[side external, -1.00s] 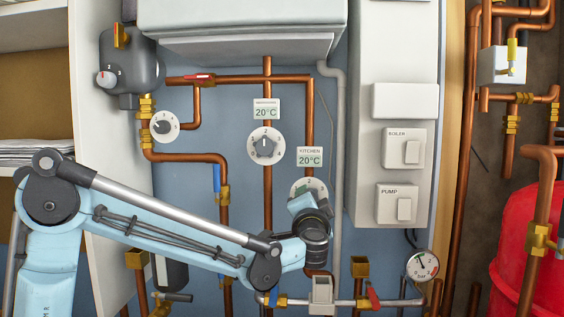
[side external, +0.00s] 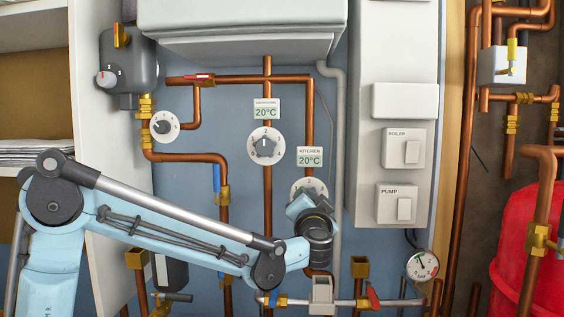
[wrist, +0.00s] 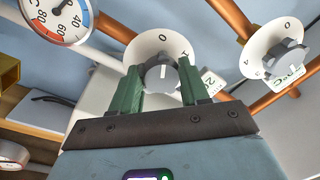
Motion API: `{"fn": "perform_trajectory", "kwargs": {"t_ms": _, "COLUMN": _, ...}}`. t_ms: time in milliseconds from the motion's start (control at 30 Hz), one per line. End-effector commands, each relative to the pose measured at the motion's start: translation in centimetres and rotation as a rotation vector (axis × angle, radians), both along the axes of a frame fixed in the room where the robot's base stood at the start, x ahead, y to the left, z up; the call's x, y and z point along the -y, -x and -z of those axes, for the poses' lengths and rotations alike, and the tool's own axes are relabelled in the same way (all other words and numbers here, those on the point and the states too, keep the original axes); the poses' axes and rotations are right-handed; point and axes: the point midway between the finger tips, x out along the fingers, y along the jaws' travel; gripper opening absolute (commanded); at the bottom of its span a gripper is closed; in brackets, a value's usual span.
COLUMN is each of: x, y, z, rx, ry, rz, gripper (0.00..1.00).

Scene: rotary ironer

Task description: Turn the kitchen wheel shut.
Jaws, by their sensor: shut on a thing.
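The kitchen wheel is a white round dial with numbers and a grey knob, below the KITCHEN 20°C label (side external: 310,157). In the side view its upper rim (side external: 309,182) shows above my gripper (side external: 304,203), which hides the rest. In the wrist view the white dial (wrist: 150,44) faces me, with its grey knob (wrist: 161,77) between the green fingers of my gripper (wrist: 160,68). My gripper is shut on the knob. A white pointer line on the knob points up towards the 0 mark. The contact with the finger pads is partly hidden.
Another numbered dial (side external: 266,146) sits up and left of the kitchen wheel; a smaller dial (side external: 164,126) is farther left. Copper pipes (side external: 268,210) run close by. Boiler and pump switches (side external: 404,204) are on the right, a pressure gauge (side external: 422,265) below them.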

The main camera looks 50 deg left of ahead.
Motion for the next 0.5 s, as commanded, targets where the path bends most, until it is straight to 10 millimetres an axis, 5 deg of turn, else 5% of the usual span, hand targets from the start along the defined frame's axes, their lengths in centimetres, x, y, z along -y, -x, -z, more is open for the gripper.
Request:
{"fn": "perform_trajectory", "kwargs": {"t_ms": 33, "x": 0.08, "y": 0.07, "z": 0.04, "rx": 0.002, "ry": 0.002, "rz": 0.001, "gripper": 0.14}}
{"fn": "perform_trajectory", "kwargs": {"t_ms": 67, "x": 0.08, "y": 0.07, "z": 0.04, "rx": 0.002, "ry": 0.002, "rz": 0.001, "gripper": 0.46}}
{"fn": "perform_trajectory", "kwargs": {"t_ms": 200, "x": 0.05, "y": 0.05, "z": 0.02, "rx": 0.001, "ry": 0.002, "rz": 0.001, "gripper": 0.68}}
{"fn": "perform_trajectory", "kwargs": {"t_ms": 500, "x": 0.08, "y": 0.05, "z": 0.01, "rx": 0.000, "ry": 0.000, "rz": 0.001, "gripper": 0.71}}
